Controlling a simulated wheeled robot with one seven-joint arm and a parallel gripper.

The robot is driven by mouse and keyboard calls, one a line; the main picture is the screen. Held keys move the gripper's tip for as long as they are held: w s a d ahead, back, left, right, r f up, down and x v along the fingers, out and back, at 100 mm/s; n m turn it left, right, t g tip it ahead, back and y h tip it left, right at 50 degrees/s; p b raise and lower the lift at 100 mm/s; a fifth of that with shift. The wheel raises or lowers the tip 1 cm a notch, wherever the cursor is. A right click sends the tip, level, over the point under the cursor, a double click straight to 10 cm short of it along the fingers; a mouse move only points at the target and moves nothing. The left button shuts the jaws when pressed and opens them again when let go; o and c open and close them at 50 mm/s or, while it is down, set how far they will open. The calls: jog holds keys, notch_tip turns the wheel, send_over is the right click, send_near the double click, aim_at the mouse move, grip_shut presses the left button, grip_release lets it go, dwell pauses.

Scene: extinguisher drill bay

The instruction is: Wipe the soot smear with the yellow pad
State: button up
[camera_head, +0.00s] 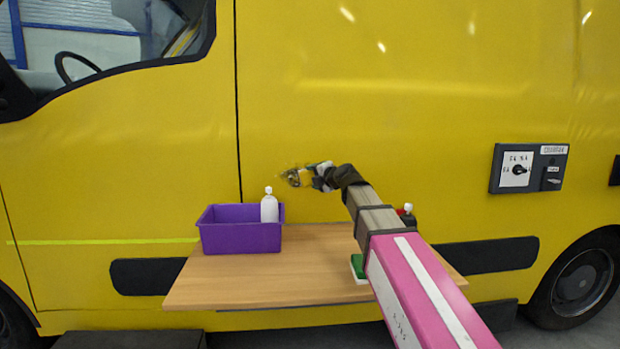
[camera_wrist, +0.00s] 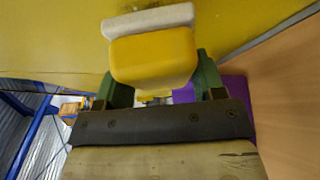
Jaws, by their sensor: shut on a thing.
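The soot smear (camera_head: 291,177) is a dark patch on the yellow van side, just left of my gripper (camera_head: 322,178). The yellow pad (camera_wrist: 154,57) has a white face layer (camera_wrist: 150,19) and sits between the green fingers of my gripper (camera_wrist: 160,80) in the wrist view. My gripper is shut on the pad. The white face points towards the van panel (camera_wrist: 60,30); I cannot tell whether it touches. My gripper partly hides the smear's right side in the head view.
A wooden table (camera_head: 290,275) stands against the van below the smear. On it are a purple bin (camera_head: 240,238) with a white bottle (camera_head: 269,208) at its right end, a green-and-white block (camera_head: 357,267), and a dark item (camera_head: 408,217) partly behind my arm. A switch panel (camera_head: 528,168) is at right.

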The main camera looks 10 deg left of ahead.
jog(key=shift+w+d, duration=0.15)
jog(key=shift+d, duration=0.45)
jog(key=s+d, duration=0.1)
jog(key=s, duration=0.5)
jog(key=shift+d, duration=0.2)
jog(key=s, duration=0.2)
jog(key=shift+s+d, duration=0.35)
jog(key=shift+s, duration=0.05)
jog(key=shift+d, duration=0.1)
dwell(0.6)
